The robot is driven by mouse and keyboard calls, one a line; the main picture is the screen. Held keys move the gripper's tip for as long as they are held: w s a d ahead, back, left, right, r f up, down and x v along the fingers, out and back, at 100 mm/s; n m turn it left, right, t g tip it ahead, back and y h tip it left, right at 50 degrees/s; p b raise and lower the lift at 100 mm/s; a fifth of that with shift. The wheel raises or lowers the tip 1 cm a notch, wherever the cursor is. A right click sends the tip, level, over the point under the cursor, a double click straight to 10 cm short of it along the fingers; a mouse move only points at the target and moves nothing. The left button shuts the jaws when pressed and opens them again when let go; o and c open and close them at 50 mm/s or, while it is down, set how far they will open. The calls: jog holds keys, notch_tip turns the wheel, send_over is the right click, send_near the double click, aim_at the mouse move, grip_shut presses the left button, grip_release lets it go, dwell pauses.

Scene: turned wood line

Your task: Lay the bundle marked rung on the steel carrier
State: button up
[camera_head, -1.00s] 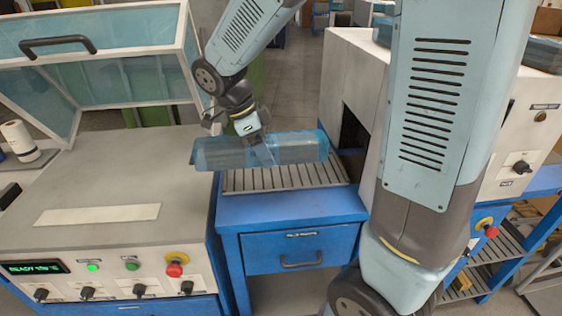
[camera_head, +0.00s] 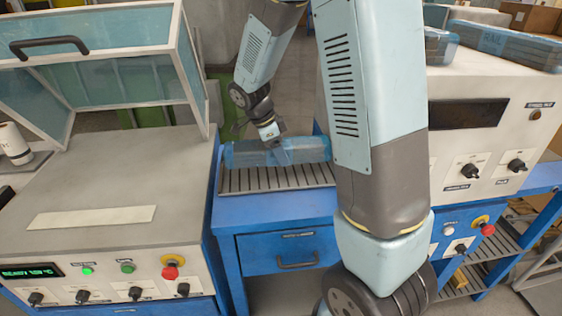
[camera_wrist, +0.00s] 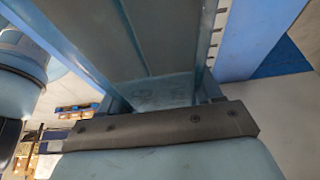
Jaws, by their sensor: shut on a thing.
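My gripper (camera_head: 277,152) is shut on a blue film-wrapped bundle (camera_head: 243,153). The bundle lies lengthwise left to right over the slatted steel carrier (camera_head: 240,183) on the blue table. I cannot tell whether it touches the slats. In the wrist view the bundle (camera_wrist: 180,40) runs away from the gripper's dark bar (camera_wrist: 165,128). No mark can be read on the held bundle. Another wrapped bundle (camera_head: 500,42) with unclear lettering lies on top of the white machine at the right, with part of one more bundle (camera_head: 440,46) beside it.
A white sealer bench (camera_head: 110,180) with a raised clear lid (camera_head: 110,70) stands at the left. The white machine (camera_head: 480,100) stands at the right. My arm hides part of the table and the machine's opening. A blue drawer (camera_head: 270,250) is below the carrier.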

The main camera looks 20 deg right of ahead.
jog(key=shift+w+d+f, duration=0.35)
jog(key=shift+f, duration=1.8)
jog(key=o, duration=1.5)
jog(key=shift+o, duration=0.2)
